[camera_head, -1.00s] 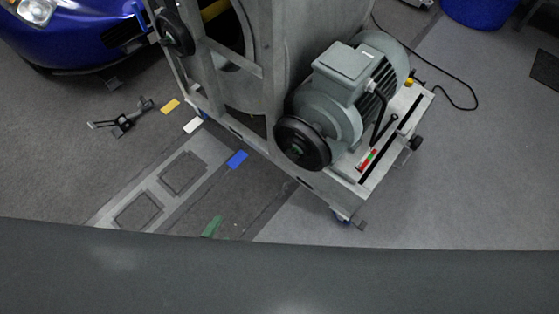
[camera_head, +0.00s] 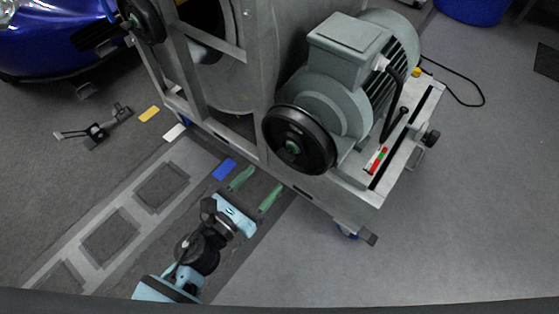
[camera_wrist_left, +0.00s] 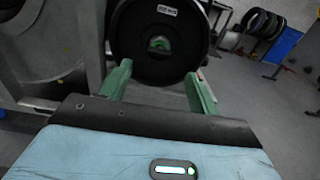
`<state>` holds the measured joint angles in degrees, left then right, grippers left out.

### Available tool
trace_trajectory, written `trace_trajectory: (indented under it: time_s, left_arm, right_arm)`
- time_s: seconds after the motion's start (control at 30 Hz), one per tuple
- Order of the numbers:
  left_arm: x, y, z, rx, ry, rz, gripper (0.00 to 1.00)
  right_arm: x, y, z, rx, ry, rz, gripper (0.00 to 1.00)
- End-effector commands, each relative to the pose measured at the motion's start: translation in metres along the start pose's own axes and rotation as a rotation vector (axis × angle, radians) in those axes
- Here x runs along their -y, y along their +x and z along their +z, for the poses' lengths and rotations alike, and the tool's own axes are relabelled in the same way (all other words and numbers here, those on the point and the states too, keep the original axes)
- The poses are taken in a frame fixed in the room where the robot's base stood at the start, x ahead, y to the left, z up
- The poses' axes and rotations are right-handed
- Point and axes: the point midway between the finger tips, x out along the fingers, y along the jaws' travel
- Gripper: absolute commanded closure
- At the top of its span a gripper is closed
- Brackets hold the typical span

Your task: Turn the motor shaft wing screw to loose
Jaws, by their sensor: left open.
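The motor (camera_head: 345,75) is a large grey-green block on a wheeled stand, with a round black disc (camera_head: 318,150) on its near end. The motor shaft wing screw (camera_head: 292,147) is a small green piece at the disc's centre. In the left wrist view the wing screw (camera_wrist_left: 160,44) shows ahead, between the finger lines; its exact turn is too small to tell. My left gripper (camera_head: 265,178) has green fingers, open and empty, below and in front of the disc, apart from the screw. The fingers also show in the left wrist view (camera_wrist_left: 158,70). My right gripper is not in view.
A metal frame (camera_head: 195,80) stands left of the motor. A second black disc (camera_head: 141,20) sits on its upper left. A blue car (camera_head: 45,45) is at the far left. A cable (camera_head: 478,90) lies on the floor at right.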

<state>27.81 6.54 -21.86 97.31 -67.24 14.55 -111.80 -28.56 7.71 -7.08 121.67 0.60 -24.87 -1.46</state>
Motion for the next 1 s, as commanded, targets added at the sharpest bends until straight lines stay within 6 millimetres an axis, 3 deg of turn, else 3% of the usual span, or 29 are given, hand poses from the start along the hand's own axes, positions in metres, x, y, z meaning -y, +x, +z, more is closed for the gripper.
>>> trace_trajectory:
  time_s: [0.6, 0.97, 1.0]
  left_arm:
    - [0.000, 0.072, 0.000, 0.000, -0.005, 0.001, 0.38]
    - [0.000, 0.077, 0.000, 0.000, -0.006, 0.002, 0.38]
    - [0.000, 0.077, 0.000, 0.000, -0.006, 0.002, 0.42]
  right_arm:
    - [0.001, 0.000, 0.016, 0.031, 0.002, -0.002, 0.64]
    - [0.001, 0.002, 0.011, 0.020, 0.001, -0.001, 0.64]
    - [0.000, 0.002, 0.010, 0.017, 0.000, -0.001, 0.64]
